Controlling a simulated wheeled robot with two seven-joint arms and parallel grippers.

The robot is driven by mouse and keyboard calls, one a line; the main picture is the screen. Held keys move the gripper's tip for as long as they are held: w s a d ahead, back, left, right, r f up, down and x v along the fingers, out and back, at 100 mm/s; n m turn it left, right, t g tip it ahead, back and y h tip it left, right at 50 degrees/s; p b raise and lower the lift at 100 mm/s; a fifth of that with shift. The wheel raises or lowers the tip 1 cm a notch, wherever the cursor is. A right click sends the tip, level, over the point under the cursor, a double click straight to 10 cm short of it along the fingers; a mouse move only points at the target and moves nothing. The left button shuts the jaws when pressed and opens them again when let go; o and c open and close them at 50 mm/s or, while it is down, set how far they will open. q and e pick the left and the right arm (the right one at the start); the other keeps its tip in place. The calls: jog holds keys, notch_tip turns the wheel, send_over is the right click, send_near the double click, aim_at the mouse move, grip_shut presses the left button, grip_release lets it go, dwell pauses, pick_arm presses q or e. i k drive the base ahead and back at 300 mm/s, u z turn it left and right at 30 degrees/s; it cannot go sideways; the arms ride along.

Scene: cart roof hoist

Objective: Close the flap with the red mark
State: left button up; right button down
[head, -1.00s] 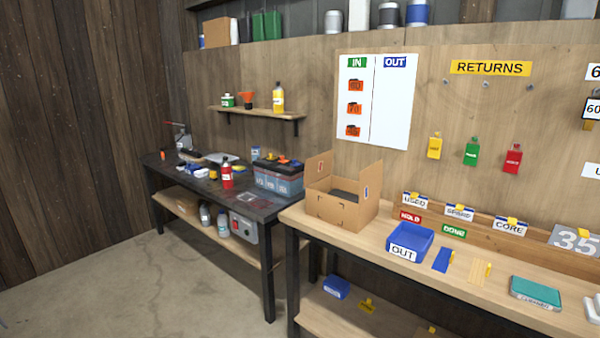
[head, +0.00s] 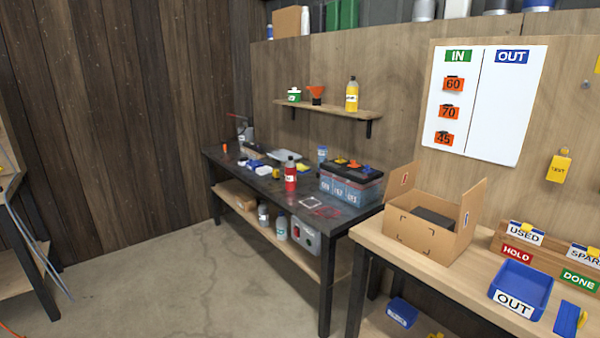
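An open cardboard box (head: 420,238) stands on the left end of the light wooden bench. Its left flap (head: 399,184) stands upright and carries a small reddish mark. Its right flap (head: 474,204) also stands up and leans slightly outward, with a small blue mark. A dark block (head: 434,217) shows inside the box between the flaps. Neither of my grippers is in view.
A blue OUT bin (head: 520,290) stands to the right of the box, with a label rack (head: 500,243) behind it. A battery (head: 350,183) and a red bottle (head: 290,175) stand on the dark bench (head: 345,222) to the left. The concrete floor (head: 190,280) in front is clear.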

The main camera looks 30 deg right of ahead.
aim_at(401, 179)
jog(key=u, duration=0.5)
jog(key=i, duration=1.45)
jog(key=z, duration=1)
jog(key=i, duration=0.65)
jog(key=z, duration=0.8)
